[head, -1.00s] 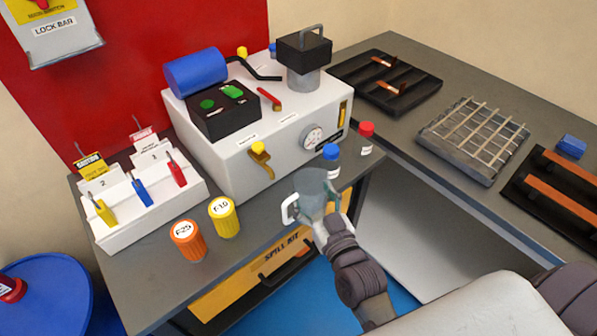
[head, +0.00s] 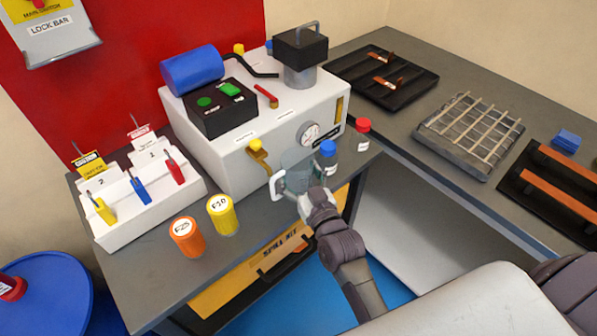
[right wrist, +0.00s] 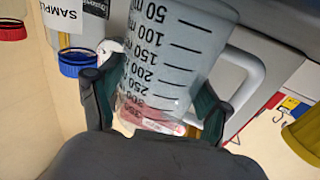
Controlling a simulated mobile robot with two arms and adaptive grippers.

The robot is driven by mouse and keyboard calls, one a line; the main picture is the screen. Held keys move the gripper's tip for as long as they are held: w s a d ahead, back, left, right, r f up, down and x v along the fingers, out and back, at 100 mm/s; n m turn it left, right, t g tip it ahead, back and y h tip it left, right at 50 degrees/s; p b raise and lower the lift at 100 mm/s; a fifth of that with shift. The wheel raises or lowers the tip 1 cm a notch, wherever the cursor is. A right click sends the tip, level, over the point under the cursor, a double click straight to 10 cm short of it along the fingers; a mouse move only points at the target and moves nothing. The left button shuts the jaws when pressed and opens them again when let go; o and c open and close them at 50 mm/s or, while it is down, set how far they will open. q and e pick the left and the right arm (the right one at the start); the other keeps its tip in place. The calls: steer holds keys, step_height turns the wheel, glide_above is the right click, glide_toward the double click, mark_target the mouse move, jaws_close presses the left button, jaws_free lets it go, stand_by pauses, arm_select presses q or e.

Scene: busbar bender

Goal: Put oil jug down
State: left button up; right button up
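The oil jug (head: 296,180) is a clear measuring jug with a white handle at its left. It shows above the front edge of the bench, in front of the white machine. My right gripper (head: 310,200) is shut around its body. In the right wrist view the jug (right wrist: 178,60) has a printed ml scale and a little pinkish liquid, with a gripper finger on each side (right wrist: 153,108). I cannot tell whether its base touches the bench. My left gripper is out of view.
A blue-capped bottle (head: 326,162) and a red-capped bottle (head: 361,136) stand just right of the jug. Yellow (head: 222,216) and orange (head: 187,238) labelled containers stand to its left. The white machine (head: 250,155) is close behind. Bare bench top (head: 252,232) shows between the yellow container and the jug.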

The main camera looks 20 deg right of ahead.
steer(key=o, duration=0.3)
steer(key=shift+r, duration=0.25)
steer(key=s+b, duration=0.1)
steer(key=s, duration=1.1)
steer(key=shift+d, duration=0.15)
steer(key=shift+f, duration=0.1)
